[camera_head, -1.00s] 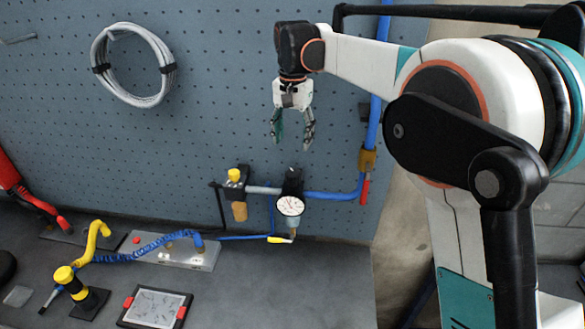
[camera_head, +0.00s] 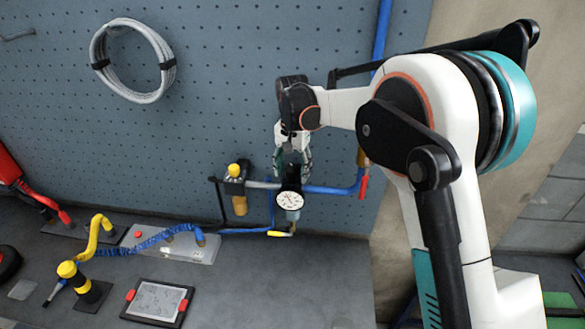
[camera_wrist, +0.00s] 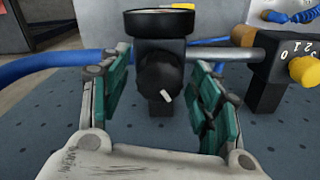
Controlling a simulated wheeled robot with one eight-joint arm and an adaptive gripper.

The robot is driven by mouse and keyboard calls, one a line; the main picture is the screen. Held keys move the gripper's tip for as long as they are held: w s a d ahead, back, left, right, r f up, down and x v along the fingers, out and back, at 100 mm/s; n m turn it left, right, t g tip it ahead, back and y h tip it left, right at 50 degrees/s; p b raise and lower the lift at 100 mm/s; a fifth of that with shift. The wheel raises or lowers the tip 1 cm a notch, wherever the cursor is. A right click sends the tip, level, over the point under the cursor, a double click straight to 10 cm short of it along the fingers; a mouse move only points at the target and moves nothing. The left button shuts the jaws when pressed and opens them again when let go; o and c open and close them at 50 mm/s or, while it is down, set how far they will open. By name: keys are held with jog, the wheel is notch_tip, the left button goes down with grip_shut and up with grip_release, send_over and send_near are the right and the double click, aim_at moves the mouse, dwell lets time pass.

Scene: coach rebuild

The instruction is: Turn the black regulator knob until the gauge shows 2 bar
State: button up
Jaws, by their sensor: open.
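The black regulator knob (camera_wrist: 160,75) shows in the wrist view between my open fingers, with a small white mark on its face. My gripper (camera_head: 292,168) is open; its green-padded fingers also show in the wrist view (camera_wrist: 158,98), one on each side of the knob, with gaps to it. The black regulator body (camera_head: 291,182) is partly hidden by my fingers in the head view. The round white gauge (camera_head: 290,200) faces the head camera, but its needle is too small to read. The wrist view shows only the gauge's rim (camera_wrist: 158,12).
A blue pipe (camera_head: 335,189) runs right to a brass fitting and red lever (camera_head: 363,187). A yellow-knobbed valve (camera_head: 235,178) is just left of the regulator. A tablet (camera_head: 158,302) and a blue coiled hose (camera_head: 150,244) lie on the bench. Pegboard stands behind.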

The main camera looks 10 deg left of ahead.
jog(key=shift+c, duration=0.6)
jog(key=c, duration=1)
jog(key=shift+o, duration=0.2)
jog(key=n+b, duration=0.2)
jog(key=n, duration=0.1)
jog(key=shift+f+b, duration=0.1)
jog(key=shift+b, duration=0.2)
jog(key=n+b, duration=0.3)
jog(key=n, duration=0.2)
jog(key=shift+n, duration=0.3)
jog(key=n+b, duration=0.1)
jog(key=n, duration=0.3)
jog(key=shift+n+b, duration=0.75)
jog(key=shift+n, duration=1.75)
